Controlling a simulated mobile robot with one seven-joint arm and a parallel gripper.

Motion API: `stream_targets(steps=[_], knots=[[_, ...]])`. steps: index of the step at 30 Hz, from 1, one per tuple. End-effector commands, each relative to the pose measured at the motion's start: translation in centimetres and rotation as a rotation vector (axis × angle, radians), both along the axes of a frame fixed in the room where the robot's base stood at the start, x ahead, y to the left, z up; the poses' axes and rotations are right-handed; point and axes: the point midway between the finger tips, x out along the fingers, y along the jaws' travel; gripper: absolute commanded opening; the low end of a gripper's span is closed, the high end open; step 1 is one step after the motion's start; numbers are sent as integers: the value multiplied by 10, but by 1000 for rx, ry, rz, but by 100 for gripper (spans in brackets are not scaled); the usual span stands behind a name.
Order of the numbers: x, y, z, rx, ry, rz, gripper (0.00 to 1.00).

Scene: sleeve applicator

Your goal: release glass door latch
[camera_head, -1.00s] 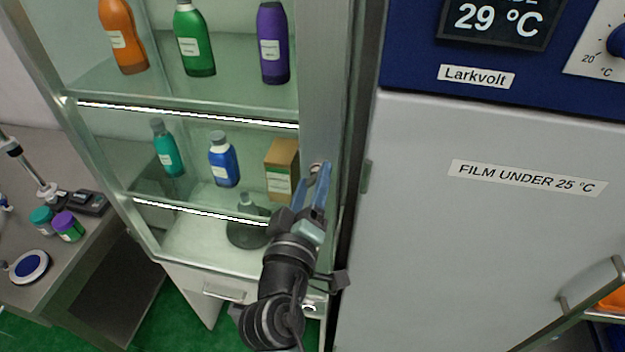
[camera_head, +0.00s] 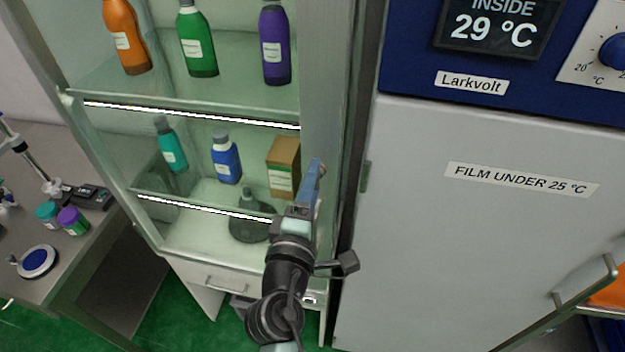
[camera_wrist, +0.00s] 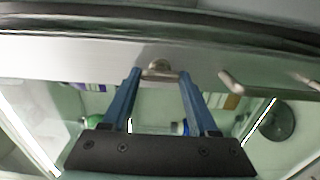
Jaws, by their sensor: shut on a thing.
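The glass-door cabinet has a grey metal door frame (camera_head: 322,110) along its right side. My gripper (camera_head: 316,166) is at this frame, low on the door, beside the small carton. In the wrist view the latch (camera_wrist: 160,68), a small rounded metal piece, sits on the metal frame between my two blue fingertips (camera_wrist: 159,72). My gripper is shut on the latch. In the head view the fingers hide the latch. Whether the latch is released cannot be told.
Behind the glass stand several bottles, such as a purple one (camera_head: 275,45) and a blue one (camera_head: 226,158), and a carton (camera_head: 283,168). A grey Larkvolt cabinet (camera_head: 460,240) stands close on the right. A bench (camera_head: 95,240) is on the left.

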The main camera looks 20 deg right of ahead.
Motion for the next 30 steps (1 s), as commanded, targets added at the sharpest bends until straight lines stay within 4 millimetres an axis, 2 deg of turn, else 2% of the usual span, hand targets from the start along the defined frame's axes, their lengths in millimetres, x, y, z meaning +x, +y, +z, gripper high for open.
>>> stream_targets(steps=[15, 16, 18, 21, 30], knots=[[0, 0, 0, -20, 13, 0, 4], [0, 0, 0, -19, 13, 0, 62], [0, 0, 0, -19, 13, 0, 74], [0, 0, 0, -17, 12, 0, 90], [-1, 1, -1, -17, 11, 0, 90]])
